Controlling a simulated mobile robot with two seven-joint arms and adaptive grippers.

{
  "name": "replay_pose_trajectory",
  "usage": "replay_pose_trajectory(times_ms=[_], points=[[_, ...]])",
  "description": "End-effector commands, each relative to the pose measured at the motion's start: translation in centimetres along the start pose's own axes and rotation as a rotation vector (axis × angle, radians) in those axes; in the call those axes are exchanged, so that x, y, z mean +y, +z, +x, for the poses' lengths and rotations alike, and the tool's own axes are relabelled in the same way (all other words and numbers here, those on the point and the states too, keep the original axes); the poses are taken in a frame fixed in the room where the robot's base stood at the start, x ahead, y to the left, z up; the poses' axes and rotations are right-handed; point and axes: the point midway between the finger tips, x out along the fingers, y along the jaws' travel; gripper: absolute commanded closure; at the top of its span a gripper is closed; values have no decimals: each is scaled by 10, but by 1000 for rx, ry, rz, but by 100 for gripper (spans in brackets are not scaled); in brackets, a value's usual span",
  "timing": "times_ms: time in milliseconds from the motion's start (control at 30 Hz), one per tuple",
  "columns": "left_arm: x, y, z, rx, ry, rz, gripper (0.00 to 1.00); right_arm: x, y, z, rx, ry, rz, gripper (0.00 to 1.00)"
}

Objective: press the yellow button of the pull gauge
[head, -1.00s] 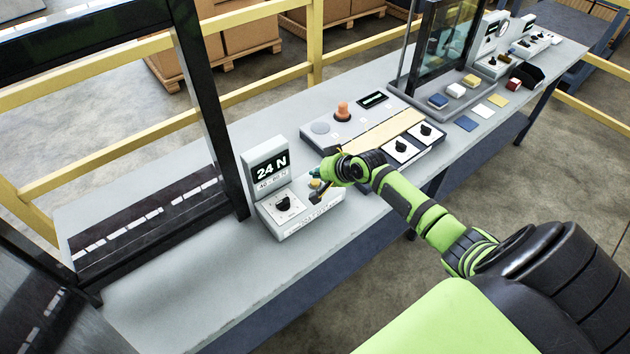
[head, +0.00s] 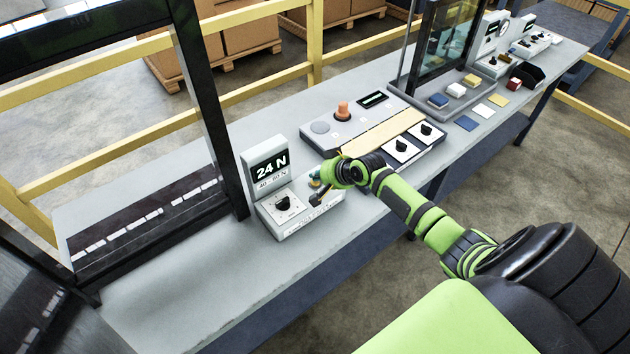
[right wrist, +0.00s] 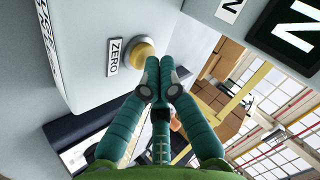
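The pull gauge (head: 300,219) is a light grey box on the bench, with a black dial and an upright display (head: 268,168) reading "24 N" above "40-50 N". In the right wrist view its round yellow button (right wrist: 145,48) sits in the grey face beside a "ZERO" label (right wrist: 114,56). My right gripper (right wrist: 161,62) has its teal fingers together and empty. Its tips are beside the button's lower right edge in that view; I cannot tell whether they touch. In the head view the right gripper (head: 316,176) is over the gauge's right part and partly hides it. My left gripper is out of view.
A dark frame post (head: 208,110) stands left of the gauge. To the right are a control panel (head: 322,128) with an orange knob (head: 342,111), a glass-sided cabinet (head: 447,45) and several coloured blocks. The bench front left of the gauge is clear.

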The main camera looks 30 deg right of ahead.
Motion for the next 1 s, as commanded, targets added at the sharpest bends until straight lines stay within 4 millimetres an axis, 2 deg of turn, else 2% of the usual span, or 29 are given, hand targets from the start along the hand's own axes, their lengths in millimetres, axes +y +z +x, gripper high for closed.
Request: replay_pose_trajectory(times_ms=[767, 1000], points=[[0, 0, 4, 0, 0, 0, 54, 3, 4, 5, -2, 0, 0, 100], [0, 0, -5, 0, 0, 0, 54, -1, 0, -1, -3, 1, 1, 100]])
